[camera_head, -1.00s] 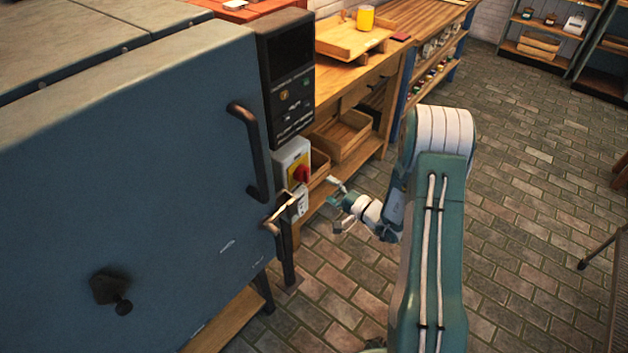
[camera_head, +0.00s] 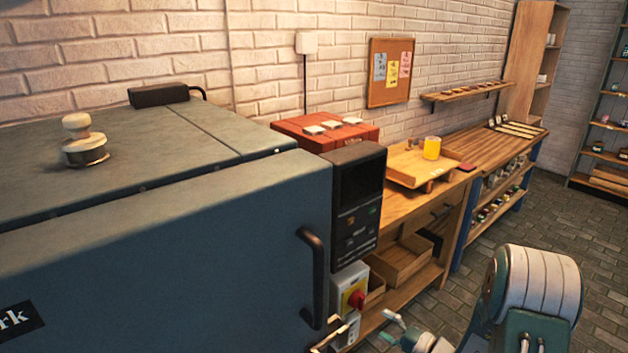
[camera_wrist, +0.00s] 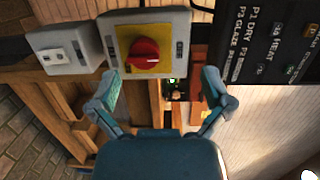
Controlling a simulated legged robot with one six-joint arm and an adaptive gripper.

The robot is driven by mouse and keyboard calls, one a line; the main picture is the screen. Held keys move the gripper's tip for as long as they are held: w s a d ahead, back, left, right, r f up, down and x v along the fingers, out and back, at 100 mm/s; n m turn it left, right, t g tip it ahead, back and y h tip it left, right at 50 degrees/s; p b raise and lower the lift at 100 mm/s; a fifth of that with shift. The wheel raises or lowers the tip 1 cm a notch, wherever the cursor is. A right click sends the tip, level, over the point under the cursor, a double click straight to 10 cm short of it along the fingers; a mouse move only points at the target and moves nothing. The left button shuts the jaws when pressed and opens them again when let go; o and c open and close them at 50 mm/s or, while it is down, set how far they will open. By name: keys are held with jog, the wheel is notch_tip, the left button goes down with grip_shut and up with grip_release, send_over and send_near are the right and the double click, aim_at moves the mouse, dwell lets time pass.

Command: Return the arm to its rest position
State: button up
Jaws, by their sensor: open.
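My gripper (camera_wrist: 160,100) is open and empty in the wrist view, its two fingers spread wide. The red rotary switch (camera_wrist: 144,52) on its yellow plate lies beyond the fingers, with no visible contact. In the head view my gripper (camera_head: 392,328) shows only in part at the bottom edge, right of the same red switch (camera_head: 356,299). My arm is bent, and its elbow stands at the lower right of the head view. The lower part of the arm is cut off by the frame.
A large blue-grey kiln (camera_head: 180,240) with a dark handle (camera_head: 312,278) fills the left. Its control panel (camera_head: 357,205) stands beside it. A wooden bench (camera_head: 490,150) with a tray (camera_head: 408,170) and yellow cup (camera_head: 431,148) runs along the wall. Brick floor (camera_head: 465,285) is open at right.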

jog(key=s+a+r+n+g, duration=0.7)
jog(key=s+a+r+g, duration=0.4)
jog(key=s+r, duration=0.2)
jog(key=s+d+r+n+t+h, duration=0.1)
jog(key=s+d+r+t+h, duration=0.1)
jog(key=s+h, duration=0.4)
jog(key=s+d+r+n+t+h, duration=0.1)
jog(key=s+d+r+t+h, duration=0.1)
jog(key=s+d+r+h, duration=0.2)
jog(key=s+r+h, duration=0.2)
jog(key=s, duration=0.1)
jog(key=shift+d+r, duration=0.4)
